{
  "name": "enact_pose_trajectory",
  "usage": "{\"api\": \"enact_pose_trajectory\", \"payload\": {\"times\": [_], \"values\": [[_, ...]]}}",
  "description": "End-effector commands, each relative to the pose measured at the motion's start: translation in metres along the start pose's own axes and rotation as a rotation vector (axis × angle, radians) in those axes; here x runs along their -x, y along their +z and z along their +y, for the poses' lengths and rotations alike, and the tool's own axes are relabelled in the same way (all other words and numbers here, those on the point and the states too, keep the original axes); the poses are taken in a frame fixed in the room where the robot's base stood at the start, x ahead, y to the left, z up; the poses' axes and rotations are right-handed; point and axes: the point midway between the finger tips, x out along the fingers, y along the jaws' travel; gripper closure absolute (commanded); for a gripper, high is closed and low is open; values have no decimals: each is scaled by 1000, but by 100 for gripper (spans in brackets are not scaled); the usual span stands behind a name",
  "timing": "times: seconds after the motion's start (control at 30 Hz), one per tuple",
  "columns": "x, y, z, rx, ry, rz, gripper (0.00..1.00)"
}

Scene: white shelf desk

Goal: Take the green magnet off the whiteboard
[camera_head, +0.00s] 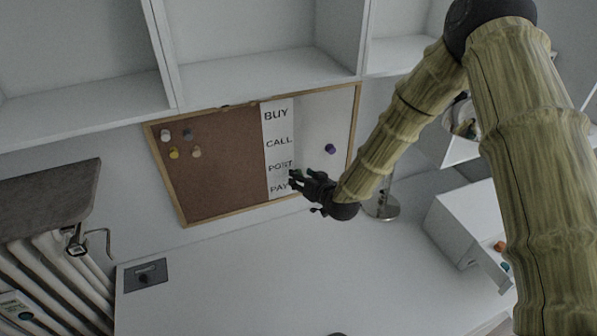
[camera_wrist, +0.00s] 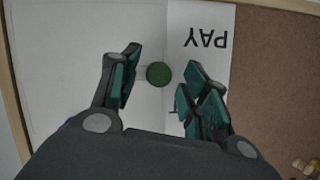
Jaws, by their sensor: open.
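The green magnet (camera_wrist: 159,74) is a round disc on the white panel of the whiteboard (camera_wrist: 75,60), close to the strip with the printed words. My gripper (camera_wrist: 155,90) is open, with the magnet showing between its teal fingertips in the wrist view. The gap from the fingertips to the magnet is hard to judge. In the head view my gripper (camera_head: 296,180) is at the lower part of the board, beside the word PAY, and hides the magnet.
The board's cork half (camera_head: 215,165) holds several pins at its upper left. A purple magnet (camera_head: 330,148) is on the white panel. A shelf (camera_head: 265,70) is above the board. A white box (camera_head: 465,225) stands at the right. The desk (camera_head: 270,275) below is mostly clear.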

Motion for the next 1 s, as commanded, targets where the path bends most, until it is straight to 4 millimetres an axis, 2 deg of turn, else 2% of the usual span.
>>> {"api": "enact_pose_trajectory", "payload": {"times": [0.3, 0.5, 1.0], "values": [[-3, 0, 0, 0, 0, 0, 56], [-3, 0, 0, 0, 0, 0, 92], [-1, -1, 0, 0, 1, 1, 92]]}}
